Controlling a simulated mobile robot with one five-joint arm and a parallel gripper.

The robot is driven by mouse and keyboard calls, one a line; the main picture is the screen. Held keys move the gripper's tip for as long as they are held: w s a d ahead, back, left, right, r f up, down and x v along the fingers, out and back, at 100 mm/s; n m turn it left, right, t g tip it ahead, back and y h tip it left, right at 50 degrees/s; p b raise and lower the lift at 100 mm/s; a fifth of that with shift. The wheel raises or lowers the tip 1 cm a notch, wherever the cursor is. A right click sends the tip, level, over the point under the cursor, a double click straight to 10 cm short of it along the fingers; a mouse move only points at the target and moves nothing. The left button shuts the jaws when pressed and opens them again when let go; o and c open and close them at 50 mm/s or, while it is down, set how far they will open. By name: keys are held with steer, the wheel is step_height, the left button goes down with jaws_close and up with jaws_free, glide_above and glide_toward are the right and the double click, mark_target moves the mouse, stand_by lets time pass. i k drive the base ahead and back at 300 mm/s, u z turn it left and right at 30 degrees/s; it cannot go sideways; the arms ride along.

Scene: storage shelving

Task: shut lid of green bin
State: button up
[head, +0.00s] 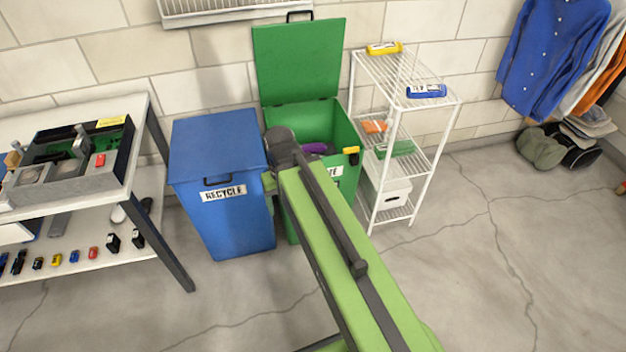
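The green bin (345,132) stands against the wall with its lid (299,62) raised and leaning back, a black handle at its top edge. A purple thing shows inside the bin. My green arm reaches up from the bottom right and covers much of the bin's front, including most of its white label. The arm's dark joint is in front of the bin's left front edge. My gripper does not show; it is hidden behind the arm, so its distance from the lid cannot be told. A small yellow and black thing (350,151) shows at the bin's right front corner.
A shut blue recycle bin (217,150) stands just left of the green bin. A white wire shelf (390,80) stands close on the right. A workbench (140,120) is at the left. Clothes and bags are at the far right.

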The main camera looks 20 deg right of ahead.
mark_target(297, 61)
steer(key=z, duration=0.5)
steer(key=k, duration=0.1)
steer(key=u, duration=2.9)
steer(key=k, duration=1)
steer(key=z, duration=1.4)
steer(key=i, duration=1)
steer(key=u, duration=0.1)
